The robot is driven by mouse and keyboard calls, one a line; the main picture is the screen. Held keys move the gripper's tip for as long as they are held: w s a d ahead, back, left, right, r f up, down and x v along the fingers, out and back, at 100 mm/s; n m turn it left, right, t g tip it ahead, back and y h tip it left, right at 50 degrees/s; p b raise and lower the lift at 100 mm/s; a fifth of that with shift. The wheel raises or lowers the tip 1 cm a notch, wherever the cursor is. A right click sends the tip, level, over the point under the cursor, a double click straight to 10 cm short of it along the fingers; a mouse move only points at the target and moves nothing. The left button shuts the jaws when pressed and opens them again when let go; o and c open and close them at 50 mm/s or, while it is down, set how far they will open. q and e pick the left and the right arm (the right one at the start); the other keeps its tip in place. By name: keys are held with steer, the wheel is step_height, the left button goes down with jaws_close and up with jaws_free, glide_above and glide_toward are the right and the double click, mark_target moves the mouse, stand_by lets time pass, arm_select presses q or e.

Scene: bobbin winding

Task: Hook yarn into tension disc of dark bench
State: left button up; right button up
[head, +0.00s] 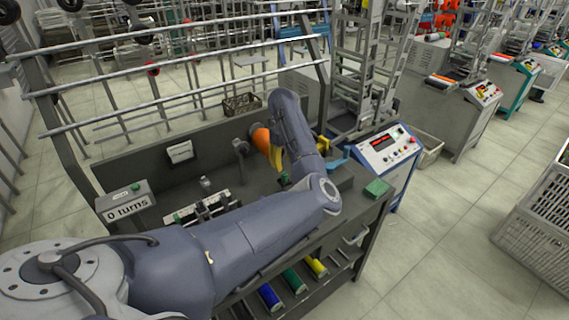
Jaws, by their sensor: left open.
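The dark bench (150,168) stands in the middle of the head view, with a raised back board. An orange cone (261,139) with a yellow part (277,158) beside it sits at the back, partly covered by my left arm. A grey post with a rounded top (240,147) stands left of the cone; I cannot tell whether it is the tension disc. No yarn strand can be made out. My left arm crosses the bench and bends up near the cone. Its gripper is open but largely hidden by the arm, and its fingertips cannot be made out. My right gripper is out of view.
A counter box (127,202) reading "0 turns" stands at the bench's left. A green block (377,188) lies at its right corner. Coloured spools (294,280) lie on a lower shelf. A blue-edged control panel (386,145) stands behind right. A crate (540,235) stands on open floor.

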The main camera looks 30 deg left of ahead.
arm_select(q)
step_height(320, 180, up, 11)
steer(key=s+a+r+n, duration=0.7)
steer(key=s+r, duration=0.2)
steer(key=r, duration=0.3)
steer(key=s+a+r+n, duration=0.2)
steer(key=s+r+n, duration=0.4)
steer(key=s, duration=0.5)
steer(key=s+a+r+n, duration=0.3)
steer(key=s+r+n, duration=0.2)
steer(key=s+n, duration=0.4)
steer(key=s+d+n, duration=0.5)
steer(key=s+n, duration=0.3)
steer(key=s, duration=0.5)
steer(key=w+a+f+m+g+y, duration=0.1)
steer(key=w+a+f+m+g, duration=0.15)
steer(key=w, duration=0.35)
steer(key=w+a+f+m+g, duration=0.1)
steer(key=w+f+m, duration=0.1)
steer(key=w+f, duration=0.25)
steer(key=m+t+h, duration=0.1)
steer(key=m+t, duration=0.3)
steer(key=m, duration=0.4)
glide_above(284, 174)
steer(key=shift+g, duration=0.25)
steer(key=f, duration=2.3)
steer(key=shift+d, duration=0.2)
steer(key=shift+w+a, duration=0.1)
steer(key=shift+f+n, duration=0.25)
steer(key=shift+f, duration=4.2)
